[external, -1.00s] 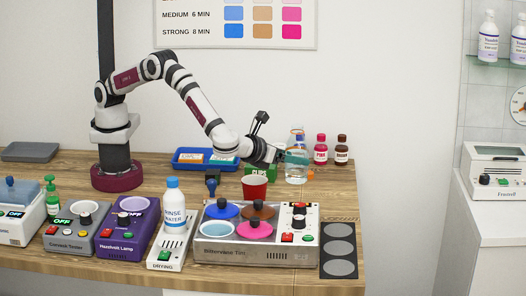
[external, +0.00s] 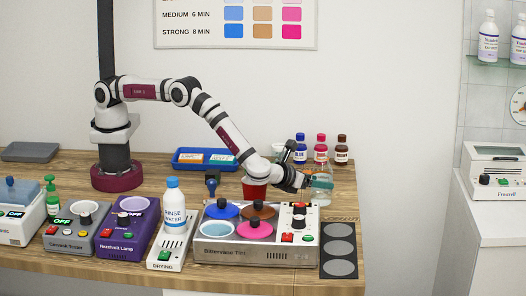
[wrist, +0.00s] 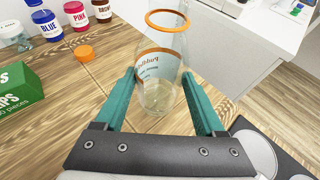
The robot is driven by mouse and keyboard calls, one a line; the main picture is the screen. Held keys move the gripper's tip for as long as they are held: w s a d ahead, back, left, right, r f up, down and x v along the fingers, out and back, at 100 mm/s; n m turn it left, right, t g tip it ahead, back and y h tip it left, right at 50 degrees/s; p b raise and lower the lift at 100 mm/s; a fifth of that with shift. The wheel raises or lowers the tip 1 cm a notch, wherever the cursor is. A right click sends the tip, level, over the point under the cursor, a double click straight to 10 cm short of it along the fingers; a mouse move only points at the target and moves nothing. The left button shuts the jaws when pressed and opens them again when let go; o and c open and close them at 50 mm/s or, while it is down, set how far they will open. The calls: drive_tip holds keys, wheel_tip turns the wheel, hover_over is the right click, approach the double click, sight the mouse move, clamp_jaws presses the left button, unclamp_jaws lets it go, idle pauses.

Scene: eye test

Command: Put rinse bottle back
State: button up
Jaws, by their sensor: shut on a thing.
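A white rinse water bottle with a blue cap (external: 173,205) stands upright on the white drying unit (external: 163,263) at the front. My gripper (external: 314,181) is well to its right and is shut on a clear bottle (external: 321,197). In the wrist view the clear bottle (wrist: 159,98) has orange rings and partly legible dark lettering, and sits between the teal fingers of my gripper (wrist: 159,78). I cannot tell whether its base touches the table. The rinse water bottle is not in the wrist view.
An orange cap (wrist: 84,53) lies on the table near the blue, pink and brown bottles. A green box (wrist: 20,98) is at the left of the wrist view. A red cup (external: 254,190) and the steel lidded unit (external: 240,254) stand nearby. A dark mat (external: 324,268) lies front right.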

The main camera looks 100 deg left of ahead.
drive_tip(key=shift+f, duration=0.15)
drive_tip(key=o, duration=1.5)
